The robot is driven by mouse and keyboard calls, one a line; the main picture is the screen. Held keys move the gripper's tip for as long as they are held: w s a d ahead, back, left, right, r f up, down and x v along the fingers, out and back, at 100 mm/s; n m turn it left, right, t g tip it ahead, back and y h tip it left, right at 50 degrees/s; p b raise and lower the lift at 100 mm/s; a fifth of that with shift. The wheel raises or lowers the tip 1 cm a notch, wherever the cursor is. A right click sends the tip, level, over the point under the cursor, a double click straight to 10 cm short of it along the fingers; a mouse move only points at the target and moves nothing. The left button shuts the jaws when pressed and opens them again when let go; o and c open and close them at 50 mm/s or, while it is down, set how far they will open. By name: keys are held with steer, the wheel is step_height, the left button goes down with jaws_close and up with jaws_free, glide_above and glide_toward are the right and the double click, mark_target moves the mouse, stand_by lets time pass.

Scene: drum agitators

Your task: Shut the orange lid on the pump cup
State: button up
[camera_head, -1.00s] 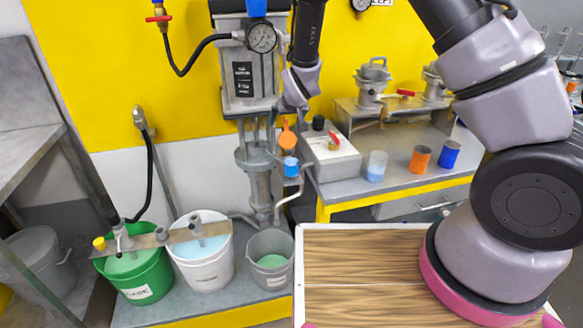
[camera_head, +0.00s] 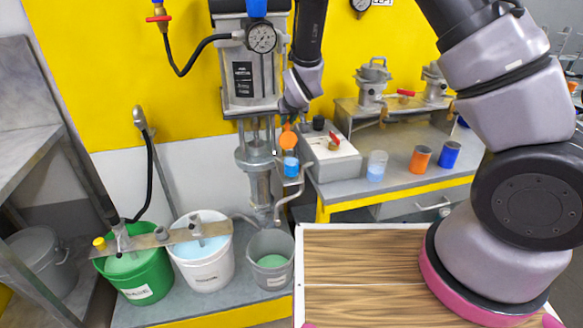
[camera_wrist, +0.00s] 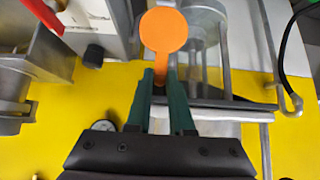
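The orange lid (camera_head: 288,140) stands raised above the small blue pump cup (camera_head: 290,167) at the front of the pump. In the wrist view the lid (camera_wrist: 163,28) is a round disc with a narrow tab pointing toward my gripper (camera_wrist: 161,80). The two green fingertips lie on either side of this tab. I cannot tell whether they press on it or only straddle it. The cup is hidden or not clear in the wrist view. In the head view my gripper is small and partly hidden, just above the lid.
The grey pump column (camera_head: 242,75) with a gauge (camera_head: 261,38) stands beside my arm. A grey box with a red switch (camera_head: 333,158) is close on the right. Several cups stand on the bench farther right. A green bucket (camera_head: 150,283) and a white bucket (camera_head: 206,270) are below.

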steer(key=shift+s+d+r, duration=0.15)
steer(key=shift+s+r, duration=0.05)
steer(key=shift+s, duration=0.6)
steer(key=s, duration=0.1)
steer(key=s+d, duration=0.1)
steer(key=shift+s+f, duration=0.15)
steer(key=shift+s, duration=0.25)
steer(key=shift+s+d+f, duration=0.2)
steer(key=shift+s+f, duration=0.1)
steer(key=shift+s, duration=0.4)
steer(key=shift+s+d+f, duration=0.15)
steer(key=shift+s+f, duration=0.15)
steer(key=shift+s, duration=0.35)
